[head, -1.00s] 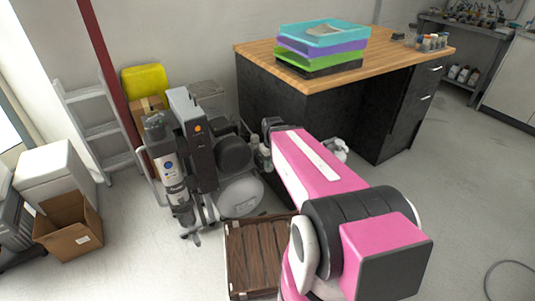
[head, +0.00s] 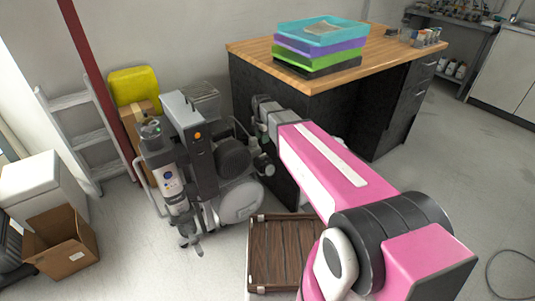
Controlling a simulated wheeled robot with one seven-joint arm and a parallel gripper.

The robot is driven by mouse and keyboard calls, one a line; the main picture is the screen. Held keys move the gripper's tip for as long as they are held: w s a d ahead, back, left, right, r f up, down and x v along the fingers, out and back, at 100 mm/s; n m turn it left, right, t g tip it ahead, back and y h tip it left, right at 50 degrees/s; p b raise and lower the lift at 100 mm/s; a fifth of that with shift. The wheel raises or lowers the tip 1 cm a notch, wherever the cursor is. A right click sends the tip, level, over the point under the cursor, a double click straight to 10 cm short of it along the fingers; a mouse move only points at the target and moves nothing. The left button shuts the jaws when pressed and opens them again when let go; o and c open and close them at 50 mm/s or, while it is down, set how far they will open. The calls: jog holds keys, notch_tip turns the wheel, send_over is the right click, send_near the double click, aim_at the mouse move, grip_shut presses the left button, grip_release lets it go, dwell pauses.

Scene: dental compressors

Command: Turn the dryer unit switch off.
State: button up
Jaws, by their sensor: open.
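The dryer unit (head: 198,150) is a tall, narrow dark grey box with a light grey top, standing among the compressor parts left of centre. A small round orange spot (head: 197,136) shows high on its front; I cannot tell whether it is the switch or how it is set. My gripper (head: 262,103) is at the far end of my pink arm, right of the dryer unit and apart from it in the picture. It is small and seen from behind, its fingertips are not clear, and nothing shows held in it.
A white filter cylinder (head: 172,178) stands left of the dryer, and a round grey tank (head: 241,201) to its right. A wood-topped desk (head: 300,82) with stacked trays is behind my arm. A brown wooden crate (head: 262,255) lies in front. Open floor lies left of the crate.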

aim_at(262, 155)
notch_tip(262, 155, down, 11)
jog(key=shift+r, duration=0.15)
dwell(0.4)
grip_shut()
